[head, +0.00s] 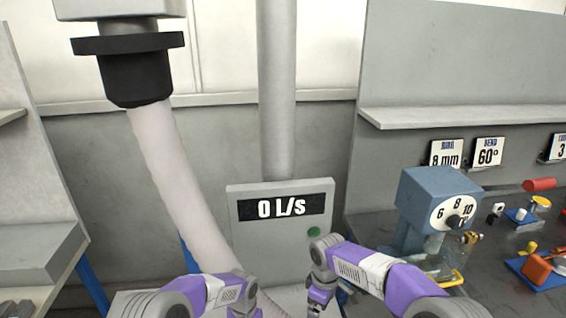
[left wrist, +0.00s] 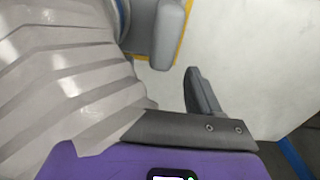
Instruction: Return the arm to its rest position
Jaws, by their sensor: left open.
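My left arm (head: 215,292) comes in at the bottom of the head view, and its gripper is not clear there. In the left wrist view one dark grey finger of my left gripper (left wrist: 198,90) shows, with nothing held against it. The left gripper is open. The pale ribbed hose (left wrist: 65,80) fills the left of that view, close to the gripper, and may hide the other finger. My right arm (head: 365,268) reaches in from the right, and its gripper (head: 320,296) is at the bottom centre. Its fingers are too small and cut off to read.
A panel (head: 281,211) reading "0 L/s" stands ahead. The hose (head: 175,170) hangs from a black nozzle collar (head: 135,70) at the left. At the right, a dark bench (head: 385,232) carries a blue dial machine (head: 435,195) and small coloured parts (head: 535,268).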

